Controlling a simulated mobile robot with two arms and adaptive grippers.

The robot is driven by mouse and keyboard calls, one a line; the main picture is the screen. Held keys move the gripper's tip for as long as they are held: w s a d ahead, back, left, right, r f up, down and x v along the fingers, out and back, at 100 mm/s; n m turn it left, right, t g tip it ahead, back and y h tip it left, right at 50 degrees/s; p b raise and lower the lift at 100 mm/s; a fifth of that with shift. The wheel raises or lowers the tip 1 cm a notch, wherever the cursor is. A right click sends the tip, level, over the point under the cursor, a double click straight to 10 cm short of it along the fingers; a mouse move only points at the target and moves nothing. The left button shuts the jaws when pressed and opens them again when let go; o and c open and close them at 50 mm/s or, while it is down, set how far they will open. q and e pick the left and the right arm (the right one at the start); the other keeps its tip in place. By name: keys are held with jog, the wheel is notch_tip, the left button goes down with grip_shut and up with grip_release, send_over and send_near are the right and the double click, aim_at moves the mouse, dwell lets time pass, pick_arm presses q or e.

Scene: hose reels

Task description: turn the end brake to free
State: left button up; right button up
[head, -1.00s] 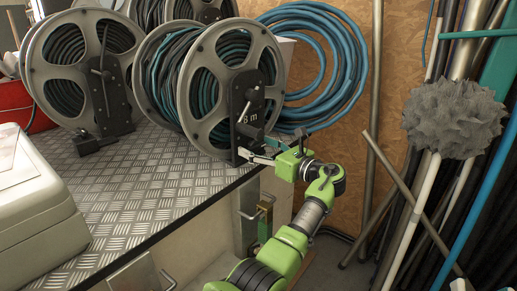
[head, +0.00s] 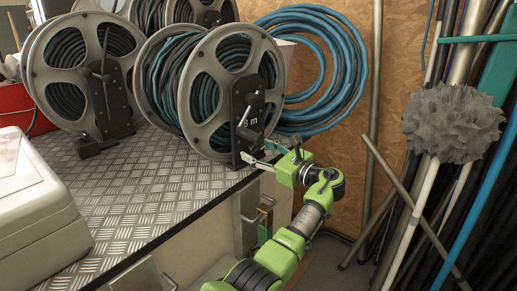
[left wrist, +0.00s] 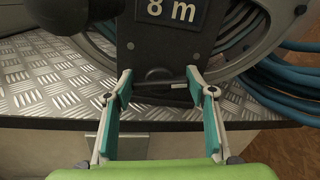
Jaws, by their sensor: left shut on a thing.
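The end brake (left wrist: 174,85) is a small dark part with a thin grey bar, low on the black stand plate of the front hose reel, under the "8 m" label (left wrist: 172,11). In the head view the reel (head: 232,90) stands at the table's right corner with its crank on the face. My left gripper (head: 262,152) is at the foot of this plate. The exact contact is hard to see. My right gripper is out of view.
Another reel (head: 82,75) stands to the left on the tread-plate table (head: 150,185). A pale case (head: 35,200) is at the front left. A blue hose coil (head: 320,60) hangs behind. Poles and a grey fluffy brush (head: 452,120) stand at the right.

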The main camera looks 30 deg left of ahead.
pick_arm(q)
jog(key=n, duration=0.2)
jog(key=shift+n+p, duration=0.3)
jog(key=shift+n, duration=1)
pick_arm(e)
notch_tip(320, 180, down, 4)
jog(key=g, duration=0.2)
pick_arm(q)
jog(key=shift+s+f+n, duration=0.1)
jog(key=shift+n, duration=0.8)
jog(key=n+b, duration=0.2)
jog(key=n, duration=0.3)
jog(key=shift+f, duration=0.2)
jog(key=n+b, duration=0.1)
jog(key=n, duration=0.2)
jog(key=shift+n+b, duration=0.3)
jog(key=shift+b, duration=0.1)
jog(key=shift+n, duration=0.3)
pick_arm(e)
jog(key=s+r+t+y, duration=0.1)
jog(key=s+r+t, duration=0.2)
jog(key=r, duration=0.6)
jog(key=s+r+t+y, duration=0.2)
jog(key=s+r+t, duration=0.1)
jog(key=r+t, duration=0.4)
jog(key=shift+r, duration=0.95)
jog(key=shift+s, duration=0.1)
